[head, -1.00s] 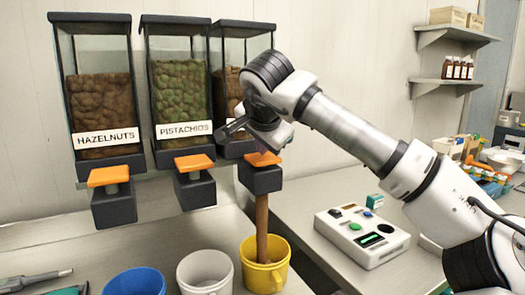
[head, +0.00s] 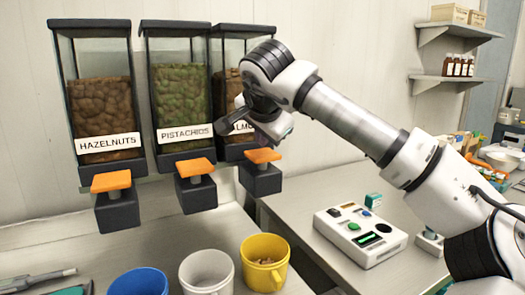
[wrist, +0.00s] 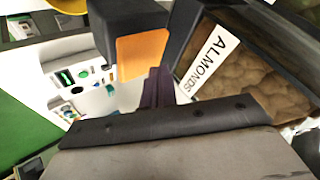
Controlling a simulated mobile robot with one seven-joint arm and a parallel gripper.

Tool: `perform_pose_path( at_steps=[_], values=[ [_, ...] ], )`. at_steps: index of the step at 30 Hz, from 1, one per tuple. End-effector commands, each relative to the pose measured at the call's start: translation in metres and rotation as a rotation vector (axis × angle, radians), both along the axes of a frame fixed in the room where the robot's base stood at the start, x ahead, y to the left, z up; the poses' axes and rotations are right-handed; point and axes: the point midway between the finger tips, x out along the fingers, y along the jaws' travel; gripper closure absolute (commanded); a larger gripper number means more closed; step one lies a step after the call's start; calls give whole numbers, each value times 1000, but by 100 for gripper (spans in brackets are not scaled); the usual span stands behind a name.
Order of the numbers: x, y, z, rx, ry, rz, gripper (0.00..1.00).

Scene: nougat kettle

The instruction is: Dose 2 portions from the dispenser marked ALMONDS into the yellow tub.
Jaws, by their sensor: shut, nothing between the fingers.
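The ALMONDS dispenser (head: 228,92) is the right one of three on the wall, partly hidden by my arm; its label shows in full in the wrist view (wrist: 208,66). Its orange paddle (head: 263,155) sits on the dark outlet, and the paddle also shows in the wrist view (wrist: 142,54). The yellow tub (head: 265,250) stands on the counter below that outlet, with some brown contents inside. My gripper (head: 268,136) is shut and empty just above the orange paddle, apart from it as far as I can tell. No stream falls from the outlet.
The HAZELNUTS (head: 103,100) and PISTACHIOS (head: 180,95) dispensers hang to the left, each with an orange paddle. A blue tub (head: 138,284) and a white tub (head: 205,272) stand left of the yellow one. A white button panel (head: 360,236) lies on the right counter.

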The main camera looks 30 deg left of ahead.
Motion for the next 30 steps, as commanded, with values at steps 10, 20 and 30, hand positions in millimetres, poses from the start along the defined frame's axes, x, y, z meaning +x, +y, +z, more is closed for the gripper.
perform_pose_path(
  at_steps=[10, 20, 30],
  values=[
    [0, 0, 19, 1, -1, 0, 100],
    [0, 0, 51, 1, -1, 0, 100],
    [0, 0, 50, 1, 0, 1, 100]
  ],
)
